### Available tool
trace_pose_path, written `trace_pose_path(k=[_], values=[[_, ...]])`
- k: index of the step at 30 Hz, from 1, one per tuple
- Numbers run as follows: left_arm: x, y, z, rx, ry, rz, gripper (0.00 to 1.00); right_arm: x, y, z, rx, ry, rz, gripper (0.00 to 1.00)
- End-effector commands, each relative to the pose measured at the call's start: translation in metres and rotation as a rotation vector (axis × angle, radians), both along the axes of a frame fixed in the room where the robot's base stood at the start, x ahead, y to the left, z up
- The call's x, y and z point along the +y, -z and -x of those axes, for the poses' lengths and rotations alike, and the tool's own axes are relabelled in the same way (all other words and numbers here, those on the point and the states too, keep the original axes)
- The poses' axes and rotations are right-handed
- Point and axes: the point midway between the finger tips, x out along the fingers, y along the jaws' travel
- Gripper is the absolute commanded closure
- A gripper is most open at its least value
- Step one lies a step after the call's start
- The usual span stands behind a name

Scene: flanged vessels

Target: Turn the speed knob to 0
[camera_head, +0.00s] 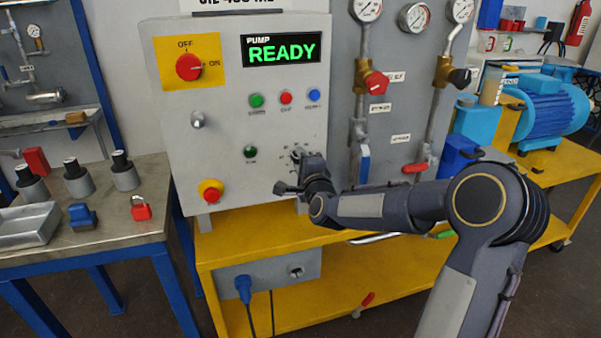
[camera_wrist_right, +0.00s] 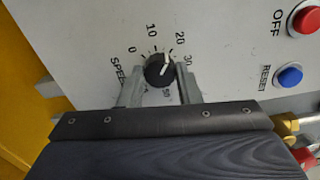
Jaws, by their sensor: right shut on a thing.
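The speed knob (camera_wrist_right: 159,71) is small, round and black, on a light grey panel. It has a white pointer mark on its right side in the right wrist view, toward the 20 and 30 end of the printed scale. The 0 mark (camera_wrist_right: 131,50) is at the knob's upper left there. My right gripper (camera_wrist_right: 162,76) has one finger on each side of the knob and is shut on it. In the head view my right gripper (camera_head: 301,163) is at the lower right of the control panel (camera_head: 227,135) and hides most of the knob. My left gripper is not in view.
A red OFF button (camera_wrist_right: 305,20) and a blue RESET button (camera_wrist_right: 290,76) are near the knob. An emergency stop (camera_head: 210,191) is left of my gripper. The pump display (camera_head: 282,50) reads READY. Pipes with a blue valve handle (camera_head: 364,164) stand close on the right.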

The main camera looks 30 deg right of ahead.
Motion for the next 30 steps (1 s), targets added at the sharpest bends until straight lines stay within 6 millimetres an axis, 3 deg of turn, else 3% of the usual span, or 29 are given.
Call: trace_pose_path(k=[1,12,30], values=[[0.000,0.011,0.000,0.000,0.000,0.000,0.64,0.001,0.004,0.000,0.009,-0.002,0.046,0.92],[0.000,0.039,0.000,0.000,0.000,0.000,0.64,0.001,0.003,0.000,0.091,-0.001,0.385,0.92],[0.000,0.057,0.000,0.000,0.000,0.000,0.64,0.001,0.001,0.000,0.227,-0.003,0.938,0.92]])
